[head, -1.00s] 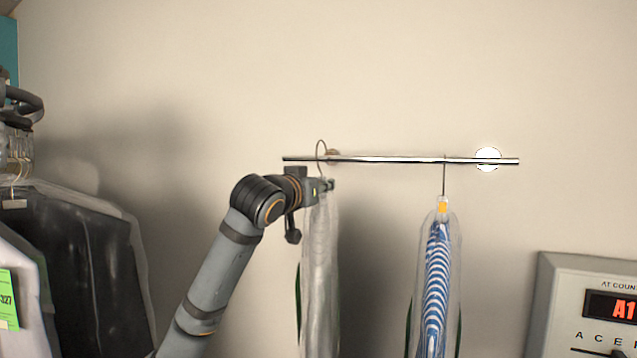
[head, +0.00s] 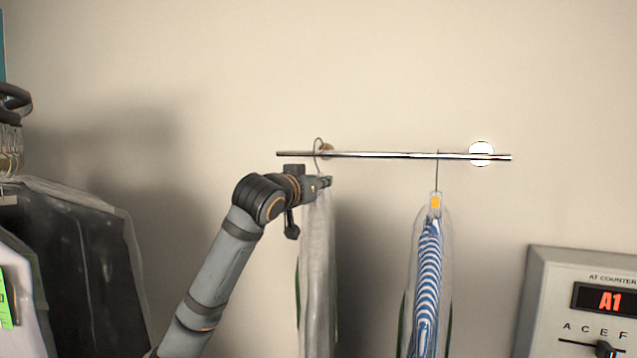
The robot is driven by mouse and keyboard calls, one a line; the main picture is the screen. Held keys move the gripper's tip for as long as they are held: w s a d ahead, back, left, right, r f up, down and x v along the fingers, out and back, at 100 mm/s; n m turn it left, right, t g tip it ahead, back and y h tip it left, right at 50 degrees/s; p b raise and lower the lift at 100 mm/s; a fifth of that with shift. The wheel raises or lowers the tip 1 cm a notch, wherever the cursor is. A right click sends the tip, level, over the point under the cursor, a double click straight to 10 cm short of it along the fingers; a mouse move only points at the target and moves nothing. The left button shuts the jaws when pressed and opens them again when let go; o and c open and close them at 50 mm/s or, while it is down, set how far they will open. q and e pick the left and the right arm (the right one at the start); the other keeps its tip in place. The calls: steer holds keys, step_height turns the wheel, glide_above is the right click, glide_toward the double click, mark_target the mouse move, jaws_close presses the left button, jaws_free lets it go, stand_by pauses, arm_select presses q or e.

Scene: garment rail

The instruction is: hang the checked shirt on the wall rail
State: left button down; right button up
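My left gripper (head: 325,182) is at the neck of a garment in a clear cover (head: 318,260) and appears shut on its hanger there. The garment hangs edge-on, greyish, with a dark green edge; no check pattern can be made out. Its thin hanger hook (head: 318,140) curves up over the left part of the wall rail (head: 390,155). Whether the hook bears on the rail cannot be told. My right gripper is not in view.
A blue-and-white striped shirt (head: 428,275) in a clear cover hangs on the rail to the right. Between the two garments the rail is bare. Covered dark garments (head: 85,270) hang at the far left. A grey panel (head: 545,300) reading A1 is at lower right.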

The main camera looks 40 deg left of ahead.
arm_select(q)
steer(key=shift+f+b, duration=0.9)
steer(key=shift+f, duration=0.15)
steer(key=c, duration=1.1)
jaws_free()
steer(key=shift+s, duration=0.1)
steer(key=shift+c, duration=0.2)
